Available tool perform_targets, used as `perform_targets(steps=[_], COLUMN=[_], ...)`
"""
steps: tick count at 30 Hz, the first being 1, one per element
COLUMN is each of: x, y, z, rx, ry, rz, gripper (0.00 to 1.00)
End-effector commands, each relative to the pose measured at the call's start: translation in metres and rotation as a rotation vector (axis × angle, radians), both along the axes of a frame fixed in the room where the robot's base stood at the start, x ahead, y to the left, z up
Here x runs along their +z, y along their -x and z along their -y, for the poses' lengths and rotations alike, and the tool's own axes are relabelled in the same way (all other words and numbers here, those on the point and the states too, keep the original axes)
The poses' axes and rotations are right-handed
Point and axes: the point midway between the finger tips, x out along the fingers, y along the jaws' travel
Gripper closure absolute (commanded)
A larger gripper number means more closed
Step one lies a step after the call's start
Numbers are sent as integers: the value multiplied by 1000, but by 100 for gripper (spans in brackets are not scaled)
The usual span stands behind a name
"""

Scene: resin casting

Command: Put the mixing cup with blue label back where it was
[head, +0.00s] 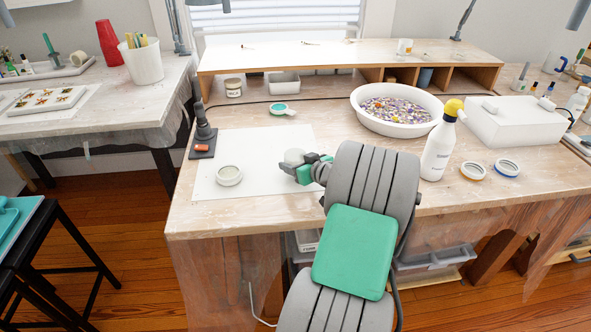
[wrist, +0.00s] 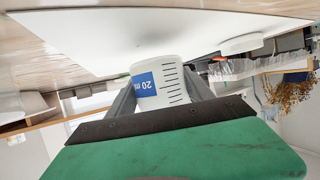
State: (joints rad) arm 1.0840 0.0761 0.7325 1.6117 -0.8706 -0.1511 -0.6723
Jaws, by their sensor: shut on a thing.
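The mixing cup with blue label (wrist: 158,84) is a small white cup with a blue "20" label and black scale marks. In the wrist view it sits between the two fingers of my gripper (wrist: 160,98), which is shut on it. In the head view the cup (head: 293,156) shows pale at my gripper (head: 303,169), over the right part of the white mat (head: 262,150).
A round white-rimmed dish (head: 229,175) lies on the mat's left part. A teal-rimmed item (head: 281,110) lies behind. A white bowl of petals (head: 397,108), a spray bottle (head: 438,146), and yellow-rimmed (head: 474,171) and blue-rimmed (head: 507,169) dishes stand right. A dark stand (head: 203,140) is left.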

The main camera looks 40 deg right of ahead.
Motion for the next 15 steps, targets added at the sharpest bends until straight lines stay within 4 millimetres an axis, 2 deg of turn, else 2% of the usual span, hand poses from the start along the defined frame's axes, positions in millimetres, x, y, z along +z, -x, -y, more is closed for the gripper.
perform_targets(steps=[1,3,14,15], x=[-12,-22,-27,-25], y=[1,1,1,1], z=[-1,-1,-1,-1], rx=[-1,-1,-1,-1], ry=[-6,-4,-2,-2], rz=[-2,-1,-1,-1], gripper=[82,82,82,38])
